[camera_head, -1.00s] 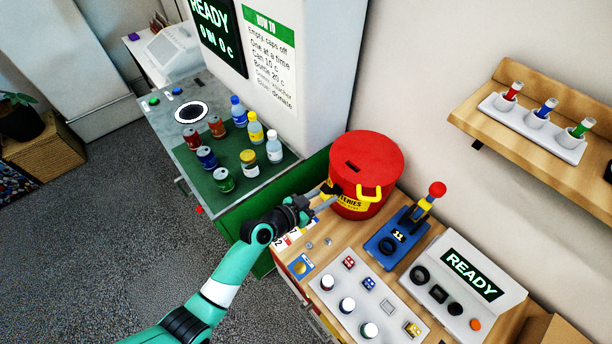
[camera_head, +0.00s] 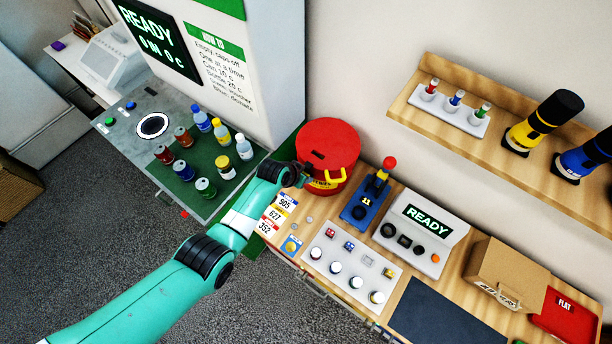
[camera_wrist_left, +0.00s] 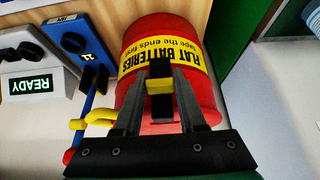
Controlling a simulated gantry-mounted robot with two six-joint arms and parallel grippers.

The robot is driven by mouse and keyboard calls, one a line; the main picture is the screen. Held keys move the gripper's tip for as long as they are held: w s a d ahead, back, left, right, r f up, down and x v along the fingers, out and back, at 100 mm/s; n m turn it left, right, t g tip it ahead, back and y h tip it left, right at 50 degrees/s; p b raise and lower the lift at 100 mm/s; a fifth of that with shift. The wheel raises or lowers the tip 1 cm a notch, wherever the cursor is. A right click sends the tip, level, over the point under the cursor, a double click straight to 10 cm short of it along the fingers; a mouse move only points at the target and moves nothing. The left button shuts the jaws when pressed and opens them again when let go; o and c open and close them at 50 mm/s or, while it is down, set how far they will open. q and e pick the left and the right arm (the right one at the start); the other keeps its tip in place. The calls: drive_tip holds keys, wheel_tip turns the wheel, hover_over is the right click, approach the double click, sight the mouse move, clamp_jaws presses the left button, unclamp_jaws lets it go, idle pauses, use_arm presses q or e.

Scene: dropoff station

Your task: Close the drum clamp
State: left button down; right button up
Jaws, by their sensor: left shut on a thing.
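A red drum (camera_head: 328,137) stands at the left end of the wooden worktop, its lid on top and a yellow "FLAT BATTERIES" label around its side. The drum fills the middle of the left wrist view (camera_wrist_left: 205,88). A black clamp (camera_wrist_left: 161,70) with a yellow grip (camera_wrist_left: 159,87) lies against the label. My left gripper (camera_wrist_left: 159,90) has its fingers on both sides of the yellow grip and is shut on it. In the head view my left gripper (camera_head: 303,178) is at the drum's front left, partly hiding the clamp. My right gripper is out of view.
A yellow handle (camera_head: 336,181) sticks out from the drum's side. Close to its right stands a blue lever stand (camera_head: 361,207) with a red knob. A button panel (camera_head: 345,262), READY console (camera_head: 421,232) and cardboard box (camera_head: 507,272) are further right. Bottles and cans stand left.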

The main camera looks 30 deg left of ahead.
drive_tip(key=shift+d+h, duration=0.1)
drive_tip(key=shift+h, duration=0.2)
use_arm(q)
drive_tip(key=shift+c, duration=2.4)
unclamp_jaws()
drive_tip(key=shift+r, duration=0.1)
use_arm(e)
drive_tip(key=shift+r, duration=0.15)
